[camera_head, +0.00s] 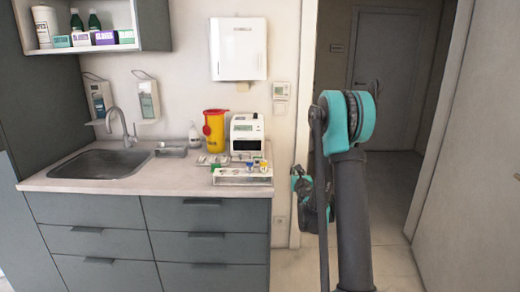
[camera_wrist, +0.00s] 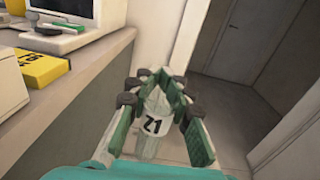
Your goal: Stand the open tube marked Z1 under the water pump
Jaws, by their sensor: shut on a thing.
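The tube marked Z1 (camera_wrist: 156,124) is in the wrist view, a pale tube with a dark "Z1" on its label. My gripper (camera_wrist: 160,90) is shut on it, with green-and-grey fingers on both sides. The tube is held off to the right of the counter, above the floor. Its upper end is partly hidden by the fingers. In the head view my gripper (camera_head: 301,184) is partly hidden behind my arm, and the tube cannot be made out there. I cannot tell which thing is the water pump.
The counter (camera_head: 180,178) holds a sink (camera_head: 95,165), a yellow container (camera_head: 214,130), a white device (camera_head: 246,136) and a rack of small tubes (camera_head: 243,177) near its front right edge. A yellow block (camera_wrist: 43,68) shows on the counter in the wrist view. Open floor and a doorway lie right.

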